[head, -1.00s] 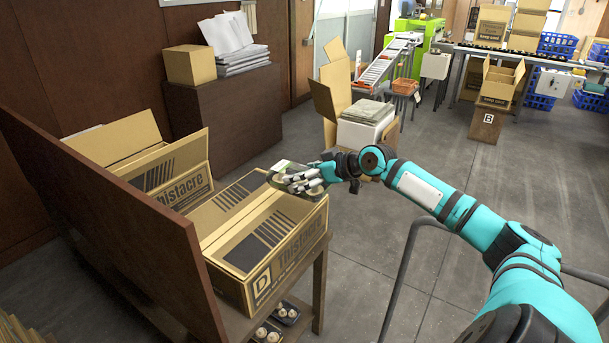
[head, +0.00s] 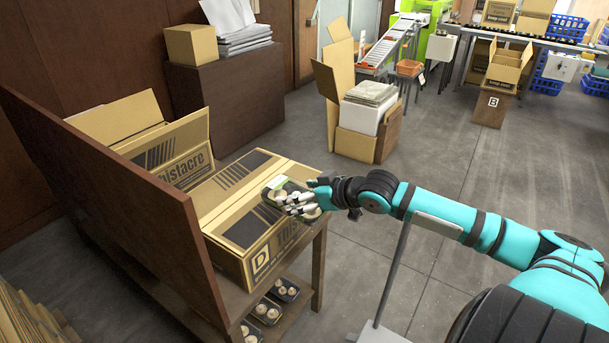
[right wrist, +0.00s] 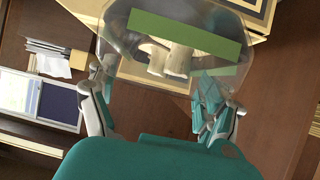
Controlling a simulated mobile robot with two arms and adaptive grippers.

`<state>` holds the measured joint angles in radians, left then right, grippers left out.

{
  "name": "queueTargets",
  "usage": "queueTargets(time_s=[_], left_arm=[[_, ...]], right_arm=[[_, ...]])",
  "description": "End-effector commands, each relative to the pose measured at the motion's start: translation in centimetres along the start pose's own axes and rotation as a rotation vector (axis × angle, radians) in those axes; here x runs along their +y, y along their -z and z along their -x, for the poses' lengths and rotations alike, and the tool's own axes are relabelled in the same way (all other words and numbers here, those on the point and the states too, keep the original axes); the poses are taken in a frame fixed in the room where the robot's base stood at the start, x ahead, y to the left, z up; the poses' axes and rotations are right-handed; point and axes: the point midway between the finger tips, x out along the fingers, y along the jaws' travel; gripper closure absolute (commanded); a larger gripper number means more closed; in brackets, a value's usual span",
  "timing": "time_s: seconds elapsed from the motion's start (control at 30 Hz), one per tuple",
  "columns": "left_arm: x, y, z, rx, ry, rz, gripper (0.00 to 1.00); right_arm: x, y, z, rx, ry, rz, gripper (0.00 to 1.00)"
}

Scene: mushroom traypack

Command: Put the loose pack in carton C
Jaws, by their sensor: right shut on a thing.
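My left gripper is out of view.
Several mushroom packs (head: 267,312) lie on the lower shelf under the bench. A tall brown panel (head: 110,195) edges the bench on the left. Open floor (head: 440,140) lies behind my right arm.

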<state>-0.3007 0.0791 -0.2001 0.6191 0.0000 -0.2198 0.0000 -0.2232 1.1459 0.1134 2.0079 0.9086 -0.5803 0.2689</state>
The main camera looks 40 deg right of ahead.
Motion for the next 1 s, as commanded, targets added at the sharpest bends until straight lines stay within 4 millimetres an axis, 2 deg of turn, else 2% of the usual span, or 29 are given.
queueTargets(time_s=[0.03, 0.17, 0.4, 0.53, 0.87, 1.0], left_arm=[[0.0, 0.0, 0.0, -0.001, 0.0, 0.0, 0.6], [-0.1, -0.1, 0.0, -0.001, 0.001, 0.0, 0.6], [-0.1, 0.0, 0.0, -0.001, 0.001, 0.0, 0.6], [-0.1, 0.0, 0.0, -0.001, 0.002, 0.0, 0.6], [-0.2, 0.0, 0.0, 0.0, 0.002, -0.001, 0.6], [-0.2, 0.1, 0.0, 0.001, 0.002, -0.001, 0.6]], right_arm=[[-1.5, -0.9, 0.3, 0.002, 0.0, -0.01, 0.5], [-5.3, -3.1, 1.5, 0.004, -0.03, -0.032, 0.5], [-13.9, -8.5, 4.0, -0.001, -0.094, -0.075, 0.51], [-17.7, -10.8, 5.2, -0.001, -0.127, -0.088, 0.51], [-24.2, -14.9, 7.0, -0.004, -0.179, -0.108, 0.51], [-24.2, -14.8, 7.0, -0.002, -0.182, -0.108, 0.51]])
